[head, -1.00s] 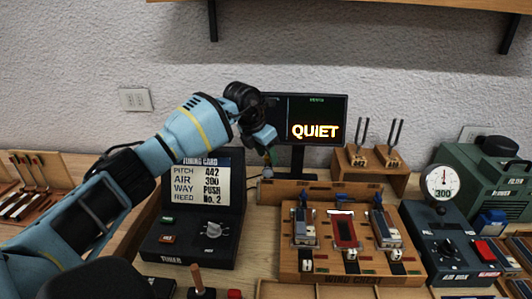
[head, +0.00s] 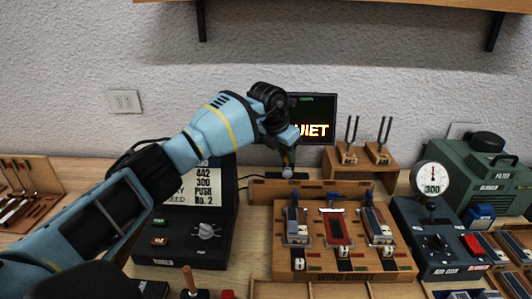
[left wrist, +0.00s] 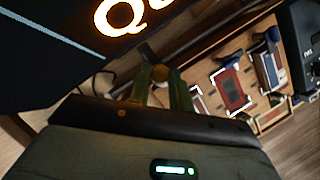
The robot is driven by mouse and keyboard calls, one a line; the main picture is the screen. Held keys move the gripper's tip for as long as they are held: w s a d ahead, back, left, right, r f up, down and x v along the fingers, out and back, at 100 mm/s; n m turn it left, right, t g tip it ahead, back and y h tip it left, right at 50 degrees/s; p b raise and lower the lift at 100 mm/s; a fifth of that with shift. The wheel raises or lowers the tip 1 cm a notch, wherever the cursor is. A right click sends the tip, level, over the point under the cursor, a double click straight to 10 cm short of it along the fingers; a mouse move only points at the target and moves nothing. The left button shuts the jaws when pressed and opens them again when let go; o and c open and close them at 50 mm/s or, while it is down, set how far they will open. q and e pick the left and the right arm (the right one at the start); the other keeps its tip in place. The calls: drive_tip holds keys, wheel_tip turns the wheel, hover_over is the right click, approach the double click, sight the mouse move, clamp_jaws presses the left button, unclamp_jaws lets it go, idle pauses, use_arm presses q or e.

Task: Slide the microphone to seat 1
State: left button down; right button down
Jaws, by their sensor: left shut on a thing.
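The microphone shows as a small grey ball (head: 287,172) at the tip of my left gripper (head: 288,163), just above the wooden rail (head: 330,190) behind the wind chest. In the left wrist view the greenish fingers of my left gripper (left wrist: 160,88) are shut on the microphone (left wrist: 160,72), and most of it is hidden. It stands near the left part of the rail, roughly behind the leftmost blue reed block (head: 296,225) of the wind chest (head: 320,262). I cannot read seat marks. My right gripper is not in view.
A monitor (head: 318,115) reading QUIET stands behind the gripper, partly covered by my left arm. Tuning forks (head: 350,140) stand on a wooden box to the right. The tuner (head: 190,245) is at left, the air box (head: 435,240) at right.

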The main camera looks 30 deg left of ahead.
sight(286, 173)
use_arm(q)
drive_tip(key=shift+w+d+f, duration=0.1)
drive_tip(key=shift+w+d, duration=0.2)
drive_tip(key=shift+d, duration=0.2)
drive_tip(key=shift+w+d, duration=0.25)
drive_tip(key=shift+d, duration=0.2)
drive_tip(key=c, duration=1.3)
unclamp_jaws()
drive_tip(key=shift+o, duration=0.2)
drive_tip(key=v, duration=0.7)
drive_tip(key=shift+s+r, duration=0.2)
drive_tip(key=shift+r, duration=0.2)
drive_tip(key=shift+a, duration=0.1)
